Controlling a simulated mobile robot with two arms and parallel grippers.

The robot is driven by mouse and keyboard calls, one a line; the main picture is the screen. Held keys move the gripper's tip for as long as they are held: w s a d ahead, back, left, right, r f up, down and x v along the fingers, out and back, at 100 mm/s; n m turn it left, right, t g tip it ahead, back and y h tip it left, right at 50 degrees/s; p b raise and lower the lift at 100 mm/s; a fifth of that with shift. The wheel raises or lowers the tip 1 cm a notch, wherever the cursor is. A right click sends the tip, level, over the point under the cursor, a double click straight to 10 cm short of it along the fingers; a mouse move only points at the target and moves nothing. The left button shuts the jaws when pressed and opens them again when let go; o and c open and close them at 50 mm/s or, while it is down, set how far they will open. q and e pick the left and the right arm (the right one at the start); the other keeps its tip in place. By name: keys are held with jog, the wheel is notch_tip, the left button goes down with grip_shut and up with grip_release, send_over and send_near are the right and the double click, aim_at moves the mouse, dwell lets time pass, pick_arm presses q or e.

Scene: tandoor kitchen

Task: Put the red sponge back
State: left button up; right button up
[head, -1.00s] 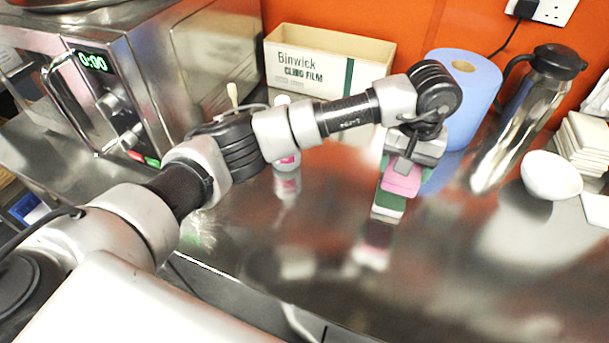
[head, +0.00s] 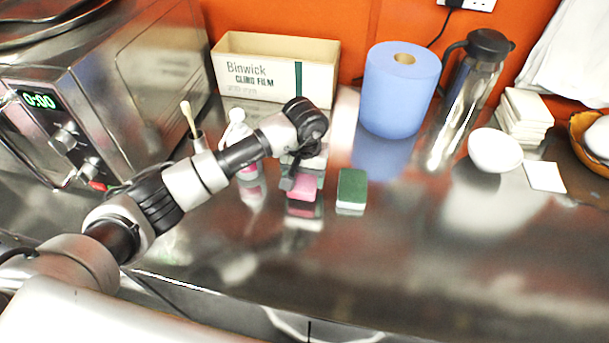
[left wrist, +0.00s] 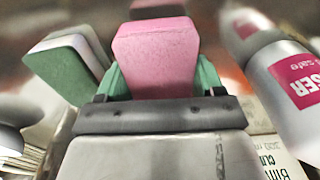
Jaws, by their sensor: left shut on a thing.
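My left gripper (head: 304,178) is shut on the red sponge, which looks pink (head: 302,189). In the left wrist view the sponge (left wrist: 156,55) sits between the green fingertips (left wrist: 160,80). It is over the steel counter; I cannot tell whether its underside touches. A green and white sponge (head: 352,187) stands on the counter just right of the held one, apart from it, and also shows at the left of the left wrist view (left wrist: 62,72). My right gripper is not in view.
A white bottle with a pink label (head: 247,170) stands close left of the gripper. The cling film box (head: 265,80) and blue paper roll (head: 398,95) are behind. A steel flask (head: 466,100) and white bowl (head: 495,150) are to the right. The front counter is clear.

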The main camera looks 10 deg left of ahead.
pick_arm(q)
jog(key=shift+f, duration=0.8)
jog(key=shift+f, duration=0.2)
jog(key=o, duration=0.9)
jog(key=shift+r, duration=0.1)
